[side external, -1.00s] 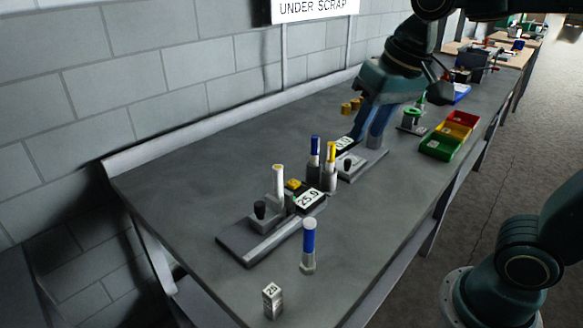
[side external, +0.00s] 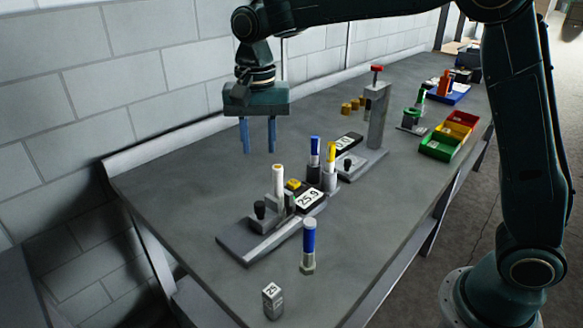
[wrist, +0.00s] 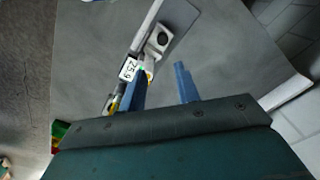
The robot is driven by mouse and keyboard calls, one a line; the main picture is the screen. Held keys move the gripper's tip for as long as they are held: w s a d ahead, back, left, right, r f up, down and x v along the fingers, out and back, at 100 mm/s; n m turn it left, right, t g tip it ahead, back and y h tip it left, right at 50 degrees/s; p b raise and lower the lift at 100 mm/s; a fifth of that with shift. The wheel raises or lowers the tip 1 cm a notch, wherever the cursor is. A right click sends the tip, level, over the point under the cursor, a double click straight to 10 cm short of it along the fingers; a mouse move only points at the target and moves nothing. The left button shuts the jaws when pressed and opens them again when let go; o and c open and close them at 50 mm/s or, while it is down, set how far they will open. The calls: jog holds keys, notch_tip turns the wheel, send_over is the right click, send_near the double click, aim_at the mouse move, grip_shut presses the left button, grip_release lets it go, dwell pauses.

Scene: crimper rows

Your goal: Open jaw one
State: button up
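My gripper (side external: 258,150) hangs with two blue fingers apart and nothing between them. It is above the bench, behind the near fixture. The near fixture (side external: 240,243) is a grey base with a rail, a black knob (side external: 259,209), a white post (side external: 278,185) and a display reading 25.9 (side external: 310,199). The far fixture (side external: 362,166) has a black knob, a display and a tall grey post with a red top (side external: 377,70). In the wrist view the fingers (wrist: 162,72) show beside the near fixture's display (wrist: 129,69). I cannot tell which part is jaw one.
A blue-and-white cylinder (side external: 308,243) and a small labelled block (side external: 273,302) stand in front. Blue-topped (side external: 314,152) and yellow-topped (side external: 330,155) pieces stand between the fixtures. The bench's left rear is clear.

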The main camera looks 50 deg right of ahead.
aim_at(259, 203)
jog(key=shift+w+a+f, duration=0.25)
jog(key=shift+w+f, duration=0.05)
jog(key=shift+f, duration=0.1)
notch_tip(259, 203, down, 14)
jog(key=shift+r, duration=0.2)
dwell(0.5)
